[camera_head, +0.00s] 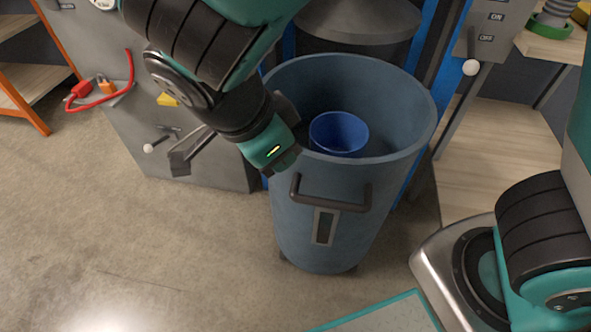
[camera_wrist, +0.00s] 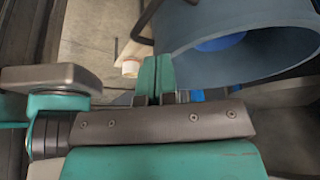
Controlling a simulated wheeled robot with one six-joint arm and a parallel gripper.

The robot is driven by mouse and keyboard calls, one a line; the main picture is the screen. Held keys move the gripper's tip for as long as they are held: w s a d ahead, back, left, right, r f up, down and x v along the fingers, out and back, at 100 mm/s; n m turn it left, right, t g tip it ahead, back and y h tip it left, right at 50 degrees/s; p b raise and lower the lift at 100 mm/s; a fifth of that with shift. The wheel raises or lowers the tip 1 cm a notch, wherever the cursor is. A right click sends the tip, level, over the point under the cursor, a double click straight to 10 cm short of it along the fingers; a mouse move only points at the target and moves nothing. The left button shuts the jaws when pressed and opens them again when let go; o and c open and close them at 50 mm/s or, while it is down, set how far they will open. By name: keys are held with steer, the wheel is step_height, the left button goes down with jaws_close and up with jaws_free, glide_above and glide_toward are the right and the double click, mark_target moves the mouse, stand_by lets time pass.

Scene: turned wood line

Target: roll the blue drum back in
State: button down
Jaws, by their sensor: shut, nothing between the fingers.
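The blue drum (camera_head: 390,175) is a tall, open-topped bin standing upright on the floor. A dark bar handle (camera_head: 332,205) is on its near side, above a narrow dark slot plate. A smaller, brighter blue tub (camera_head: 339,134) shows inside it. The drum's rim (camera_wrist: 235,45) also fills the upper right of the wrist view. My gripper (camera_wrist: 155,64) is shut, its two teal fingers together with nothing between them. The fingertips appear left of the drum's rim in the wrist view; I cannot tell the gap. In the head view my wrist overlaps the drum's upper left edge.
A grey cone-shaped hopper (camera_head: 357,25) and blue posts (camera_head: 440,60) stand behind the drum. A grey cabinet (camera_head: 115,60) with a red cable is at left. A pale wooden bench (camera_head: 495,150) is at right. The floor (camera_head: 130,250) at front left is clear.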

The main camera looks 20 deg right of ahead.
steer(key=s+a+f+m+t+h, duration=0.1)
steer(key=a+f+m+h, duration=0.1)
steer(key=a+m, duration=0.3)
steer(key=m+b, duration=0.2)
steer(key=b, duration=0.1)
glide_toward(306, 175)
steer(key=s+f, duration=0.3)
steer(key=f, duration=0.2)
steer(key=w+d, duration=0.2)
steer(key=shift+w+d+r+t+b, duration=0.1)
steer(key=shift+w+d+t+b, duration=0.1)
steer(key=shift+w+t+b, duration=0.15)
steer(key=shift+w+d, duration=0.2)
steer(key=shift+w, duration=0.15)
steer(key=shift+w+r, duration=0.1)
